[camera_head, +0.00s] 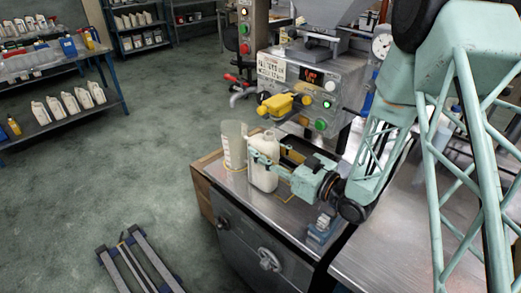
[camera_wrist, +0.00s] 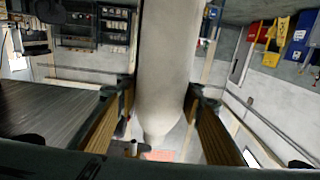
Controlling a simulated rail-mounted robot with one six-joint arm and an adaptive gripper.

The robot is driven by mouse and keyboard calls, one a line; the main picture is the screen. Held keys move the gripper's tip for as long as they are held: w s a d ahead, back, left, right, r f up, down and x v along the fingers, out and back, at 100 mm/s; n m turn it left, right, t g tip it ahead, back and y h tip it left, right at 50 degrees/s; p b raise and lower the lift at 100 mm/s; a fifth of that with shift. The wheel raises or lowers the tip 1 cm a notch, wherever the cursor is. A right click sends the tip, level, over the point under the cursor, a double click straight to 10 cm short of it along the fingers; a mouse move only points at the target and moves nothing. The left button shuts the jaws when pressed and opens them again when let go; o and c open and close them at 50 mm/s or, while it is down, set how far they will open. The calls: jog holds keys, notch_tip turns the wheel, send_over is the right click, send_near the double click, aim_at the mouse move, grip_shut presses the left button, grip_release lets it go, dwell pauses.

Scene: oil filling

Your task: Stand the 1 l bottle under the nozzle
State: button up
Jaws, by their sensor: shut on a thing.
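The white bottle (camera_head: 264,176) is upright over the steel bench top in the head view, at the front of the filling machine. My gripper (camera_head: 264,158) reaches in from the right and is shut on it around its upper body. In the wrist view the pale bottle (camera_wrist: 165,65) fills the middle, between the two fingers of my gripper (camera_wrist: 160,120). A bent metal spout (camera_head: 240,96), which may be the nozzle, sticks out left of the machine, above and left of the bottle. I cannot tell whether the bottle's base touches the bench.
A tall translucent container (camera_head: 233,143) stands close to the bottle's left. The filling machine (camera_head: 325,85) with its yellow part (camera_head: 284,104) rises behind. A small blue-grey block (camera_head: 324,226) sits at the bench's front. Shelves of bottles (camera_head: 65,105) are far left.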

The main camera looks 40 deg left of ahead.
jog(key=w, duration=0.3)
jog(key=shift+d+f, duration=0.1)
jog(key=shift+f, duration=0.05)
dwell(0.4)
dwell(0.4)
jog(key=o, duration=1)
jog(key=shift+d, duration=0.15)
jog(key=shift+s+d, duration=0.15)
jog(key=shift+d, duration=2.8)
jog(key=shift+s+d, duration=0.15)
jog(key=shift+d, duration=2.75)
